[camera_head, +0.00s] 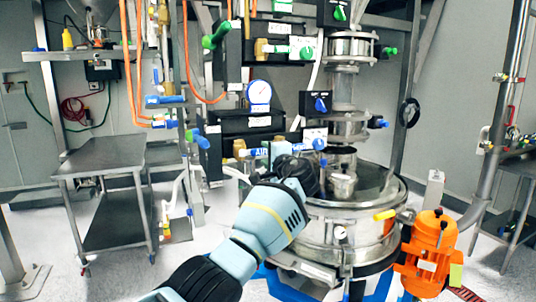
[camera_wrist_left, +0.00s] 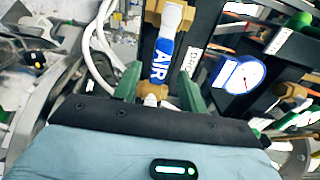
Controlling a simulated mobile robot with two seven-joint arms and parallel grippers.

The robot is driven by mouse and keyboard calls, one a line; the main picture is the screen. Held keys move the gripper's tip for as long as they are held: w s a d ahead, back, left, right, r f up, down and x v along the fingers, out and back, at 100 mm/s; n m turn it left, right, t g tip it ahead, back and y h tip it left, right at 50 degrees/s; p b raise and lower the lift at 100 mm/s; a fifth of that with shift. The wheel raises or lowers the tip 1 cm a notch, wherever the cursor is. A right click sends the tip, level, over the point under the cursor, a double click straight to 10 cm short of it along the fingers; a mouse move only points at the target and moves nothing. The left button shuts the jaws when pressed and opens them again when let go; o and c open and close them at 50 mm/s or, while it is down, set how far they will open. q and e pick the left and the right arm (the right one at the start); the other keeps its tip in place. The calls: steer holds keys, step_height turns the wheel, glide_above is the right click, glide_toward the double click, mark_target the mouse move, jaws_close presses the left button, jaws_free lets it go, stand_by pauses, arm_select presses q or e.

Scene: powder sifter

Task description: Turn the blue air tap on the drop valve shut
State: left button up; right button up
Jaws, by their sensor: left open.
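The blue air tap (camera_head: 259,153) has a handle lettered AIR and a brass body. In the head view it lies roughly level at the drop valve's left, just left of my left gripper (camera_head: 280,152), which partly covers that area. In the left wrist view the blue handle (camera_wrist_left: 164,58) runs between the two green fingers of my left gripper (camera_wrist_left: 160,88). The fingers are open, one on each side of the handle. I cannot tell whether either finger touches it. My right gripper is in neither view.
A pressure gauge (camera_head: 259,92) sits above the tap, with black panels around it. The steel sifter (camera_head: 345,230) stands to the right, with an orange motor (camera_head: 430,250) beside it. A steel cart (camera_head: 105,155) stands at left. White hoses (camera_wrist_left: 95,50) pass near the left finger.

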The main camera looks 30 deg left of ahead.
arm_select(q)
steer(key=shift+v, duration=0.9)
steer(key=shift+s+d, duration=0.15)
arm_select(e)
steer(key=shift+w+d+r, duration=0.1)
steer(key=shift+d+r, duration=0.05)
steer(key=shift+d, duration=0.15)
